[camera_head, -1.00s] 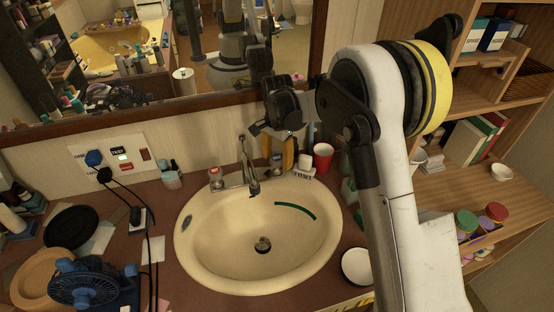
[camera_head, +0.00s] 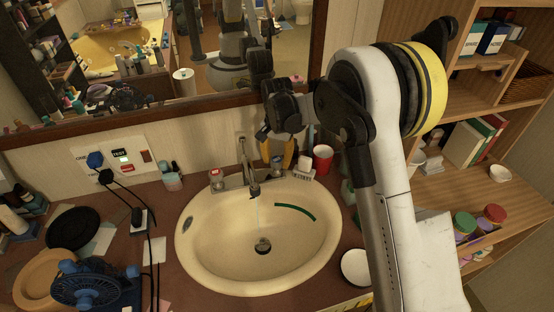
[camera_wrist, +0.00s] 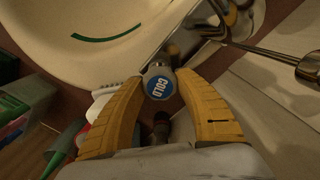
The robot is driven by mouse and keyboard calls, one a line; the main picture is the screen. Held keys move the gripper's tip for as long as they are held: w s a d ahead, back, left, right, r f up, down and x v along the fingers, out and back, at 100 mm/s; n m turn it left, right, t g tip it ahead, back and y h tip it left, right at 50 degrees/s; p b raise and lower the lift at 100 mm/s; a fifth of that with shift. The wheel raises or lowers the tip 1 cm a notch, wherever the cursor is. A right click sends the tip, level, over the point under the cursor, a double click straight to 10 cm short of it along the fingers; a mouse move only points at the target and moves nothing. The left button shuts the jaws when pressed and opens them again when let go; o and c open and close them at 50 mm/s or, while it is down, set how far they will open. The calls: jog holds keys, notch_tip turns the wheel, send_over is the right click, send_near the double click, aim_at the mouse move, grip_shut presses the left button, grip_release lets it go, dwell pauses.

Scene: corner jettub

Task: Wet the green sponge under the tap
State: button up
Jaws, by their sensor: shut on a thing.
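My gripper (camera_wrist: 163,80) has its yellow fingers closed around the tap's knob with the blue COLD cap (camera_wrist: 160,87). In the head view my gripper (camera_head: 284,158) reaches down behind the basin's right rear edge. The tap spout (camera_head: 252,186) points over the cream sink (camera_head: 210,258), and a thin pale stream falls from it toward the drain (camera_head: 262,246). A red-capped knob (camera_head: 215,176) is left of the spout. I cannot clearly identify the green sponge. Green items show right of the sink (camera_head: 348,192) and at the left of the wrist view (camera_wrist: 22,105), partly hidden.
A curved green strip (camera_head: 296,211) lies on the basin's inner wall. A red cup (camera_head: 322,157) and a white round dish (camera_head: 357,266) stand right of the sink. A blue fan (camera_head: 85,284) and cables are at left. The basin's middle is clear.

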jog(key=shift+n, duration=1.2)
jog(key=o, duration=1.2)
notch_tip(320, 180, up, 12)
